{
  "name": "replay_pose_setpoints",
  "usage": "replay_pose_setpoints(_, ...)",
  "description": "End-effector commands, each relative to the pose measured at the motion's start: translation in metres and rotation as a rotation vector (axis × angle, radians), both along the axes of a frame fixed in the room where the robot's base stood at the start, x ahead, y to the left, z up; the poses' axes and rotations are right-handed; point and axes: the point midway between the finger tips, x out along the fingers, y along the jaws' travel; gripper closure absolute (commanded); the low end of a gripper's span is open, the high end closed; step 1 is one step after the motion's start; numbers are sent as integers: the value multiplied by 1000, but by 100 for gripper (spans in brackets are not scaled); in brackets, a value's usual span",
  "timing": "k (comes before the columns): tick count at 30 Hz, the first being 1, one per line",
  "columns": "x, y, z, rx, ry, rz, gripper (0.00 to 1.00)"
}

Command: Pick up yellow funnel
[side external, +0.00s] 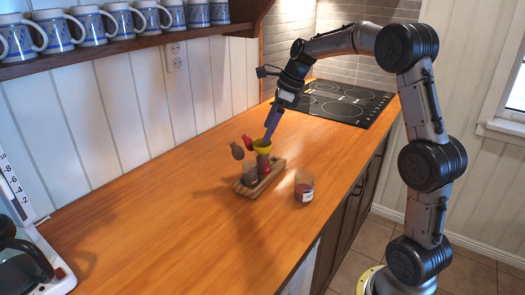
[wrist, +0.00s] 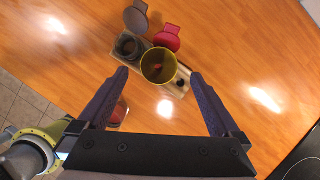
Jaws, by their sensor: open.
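The yellow funnel (side external: 262,146) stands at the top of a container on a small wooden tray (side external: 246,190) on the counter. In the wrist view the funnel (wrist: 158,66) is a yellow ring seen from above, with something red inside it. My gripper (side external: 268,138) is right at the funnel in the side view. In the wrist view its two dark fingers (wrist: 158,76) are spread apart, one to each side of the funnel. I cannot tell whether a finger touches it. The funnel's lower part is partly hidden.
A grey-lidded jar (wrist: 130,46) and a raised red lid (wrist: 167,38) are close beside the funnel. A clear cup with red contents (side external: 304,187) stands right of the tray. A black cooktop (side external: 345,103) lies behind. The counter's left side (side external: 130,225) is mostly clear.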

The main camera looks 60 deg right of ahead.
Motion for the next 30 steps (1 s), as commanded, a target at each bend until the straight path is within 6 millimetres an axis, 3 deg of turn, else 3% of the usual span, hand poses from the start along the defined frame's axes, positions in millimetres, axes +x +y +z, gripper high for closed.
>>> replay_pose_setpoints(7,5,4,-17,1,2,2,0)
replay_pose_setpoints(15,15,9,-51,0,0,1,0)
replay_pose_setpoints(25,18,10,-57,-1,-2,1,0)
replay_pose_setpoints(30,17,10,-57,-1,-2,1,31)
